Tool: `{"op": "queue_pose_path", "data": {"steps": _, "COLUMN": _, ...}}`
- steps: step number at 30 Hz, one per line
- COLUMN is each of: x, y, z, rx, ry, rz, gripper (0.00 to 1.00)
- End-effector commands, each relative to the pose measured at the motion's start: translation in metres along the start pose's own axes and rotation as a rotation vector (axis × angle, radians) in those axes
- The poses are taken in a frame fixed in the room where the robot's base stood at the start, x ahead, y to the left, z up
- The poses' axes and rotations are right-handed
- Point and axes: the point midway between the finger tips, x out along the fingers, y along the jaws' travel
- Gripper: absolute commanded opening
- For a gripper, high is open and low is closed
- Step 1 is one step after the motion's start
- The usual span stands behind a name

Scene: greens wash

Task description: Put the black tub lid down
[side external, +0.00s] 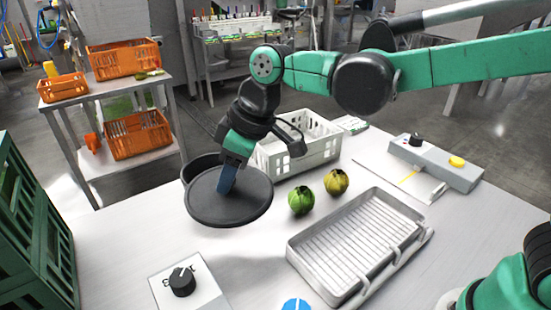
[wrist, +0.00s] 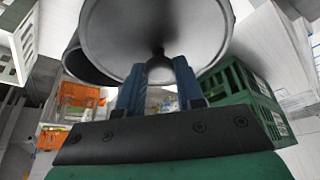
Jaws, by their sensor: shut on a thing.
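The black tub lid (side external: 240,207) is a round dark disc in the side view, held roughly level near the left part of the white table (side external: 130,235). My gripper (side external: 226,185) is above it, with its blue fingers at the lid's middle. In the wrist view the lid (wrist: 195,22) fills the top, and the blue fingers (wrist: 159,85) are shut on its central knob (wrist: 159,67). A black tub (side external: 203,165) stands just behind the lid, partly hidden by it. Whether the lid touches the table or the tub I cannot tell.
A white crate (side external: 300,152) stands behind the lid. A dial box (side external: 188,287) is at the front. Green crates (side external: 35,235) stand at the left edge.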

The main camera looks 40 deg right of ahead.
Motion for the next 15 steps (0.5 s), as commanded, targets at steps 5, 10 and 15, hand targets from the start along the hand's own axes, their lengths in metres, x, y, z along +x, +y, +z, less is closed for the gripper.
{"op": "queue_pose_path", "data": {"steps": 5, "x": 0.036, "y": 0.000, "z": 0.015, "rx": 0.000, "ry": 0.000, "rz": 0.000, "gripper": 0.00}}
{"op": "queue_pose_path", "data": {"steps": 10, "x": 0.052, "y": 0.000, "z": 0.021, "rx": 0.000, "ry": 0.000, "rz": 0.000, "gripper": 0.00}}
{"op": "queue_pose_path", "data": {"steps": 15, "x": 0.067, "y": 0.000, "z": 0.027, "rx": 0.000, "ry": 0.000, "rz": 0.000, "gripper": 0.00}}
